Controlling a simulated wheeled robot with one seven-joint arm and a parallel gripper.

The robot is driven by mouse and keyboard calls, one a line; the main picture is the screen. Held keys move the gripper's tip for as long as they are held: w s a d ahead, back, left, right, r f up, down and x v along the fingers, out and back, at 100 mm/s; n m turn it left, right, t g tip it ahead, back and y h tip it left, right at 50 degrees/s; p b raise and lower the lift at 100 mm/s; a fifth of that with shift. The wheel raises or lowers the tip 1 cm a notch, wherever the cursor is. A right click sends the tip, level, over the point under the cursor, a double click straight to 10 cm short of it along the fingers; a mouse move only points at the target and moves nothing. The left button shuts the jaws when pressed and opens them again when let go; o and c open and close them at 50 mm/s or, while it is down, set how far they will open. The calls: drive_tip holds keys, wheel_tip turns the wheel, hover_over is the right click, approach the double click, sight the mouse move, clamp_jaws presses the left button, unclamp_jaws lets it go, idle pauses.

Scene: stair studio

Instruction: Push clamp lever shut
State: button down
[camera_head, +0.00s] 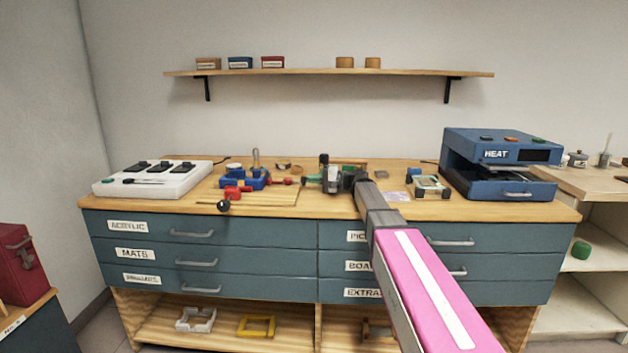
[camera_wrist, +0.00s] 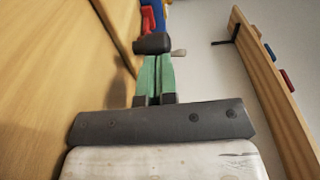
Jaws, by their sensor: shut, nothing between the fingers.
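The toggle clamp (camera_head: 246,180) has a blue body and red arms and stands on a wooden board on the bench. A red arm with a black knob (camera_head: 223,205) reaches toward the bench's front edge. Another red part points right toward my gripper (camera_head: 306,180). My gripper is shut and empty, its green fingers pointing left just right of the clamp. In the wrist view the fingers (camera_wrist: 154,76) end at a dark block; I cannot tell whether it touches them. Red and blue clamp parts (camera_wrist: 148,18) show beyond it.
A white switch panel (camera_head: 152,179) lies left of the clamp. A blue heat press (camera_head: 497,165) stands at the right. A wall shelf (camera_head: 320,73) hangs above. Small items lie behind the clamp. The bench's front edge is close to the black knob.

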drive_tip(key=shift+s+a+m+t, duration=0.2)
drive_tip(key=shift+s+m+t, duration=0.25)
drive_tip(key=shift+t, duration=0.15)
drive_tip(key=shift+s+a+m+t, duration=0.2)
drive_tip(key=shift+s+m+t, duration=0.2)
drive_tip(key=shift+t, duration=0.2)
drive_tip(key=shift+s+a, duration=0.85)
drive_tip(key=shift+s, duration=0.05)
